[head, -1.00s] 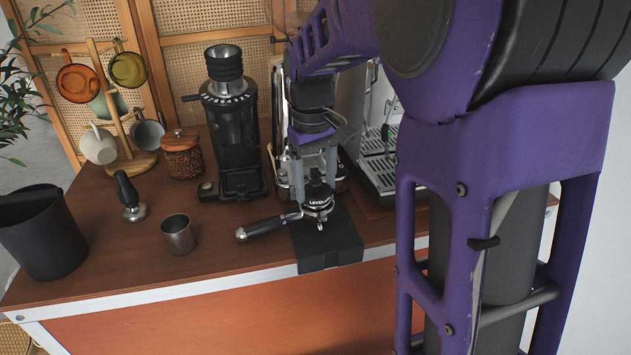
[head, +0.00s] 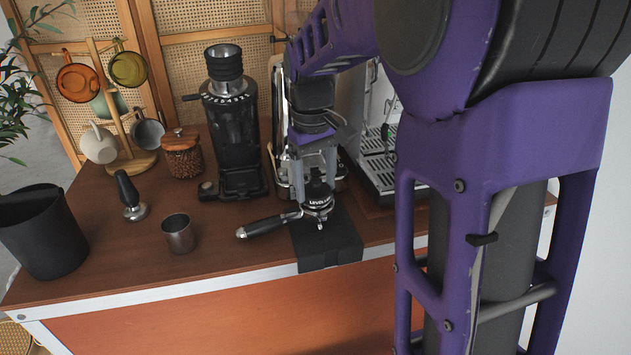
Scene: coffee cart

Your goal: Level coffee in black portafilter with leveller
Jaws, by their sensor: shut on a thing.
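The black portafilter (head: 268,226) lies at the front of the cart, its handle pointing left and its basket end over a black mat (head: 335,245). The leveller (head: 319,200), a round black and silver tool with lettering on its side, sits on top of the portafilter basket. My gripper (head: 317,178) points down from above and is shut on the leveller. The coffee inside the basket is hidden under the leveller.
A tamper (head: 130,197) and a steel cup (head: 178,234) stand left of the portafilter. A black grinder (head: 234,130), a bean jar (head: 183,155) and a mug tree (head: 120,110) stand behind. A black bin (head: 40,235) is far left. The espresso machine (head: 378,165) is behind right.

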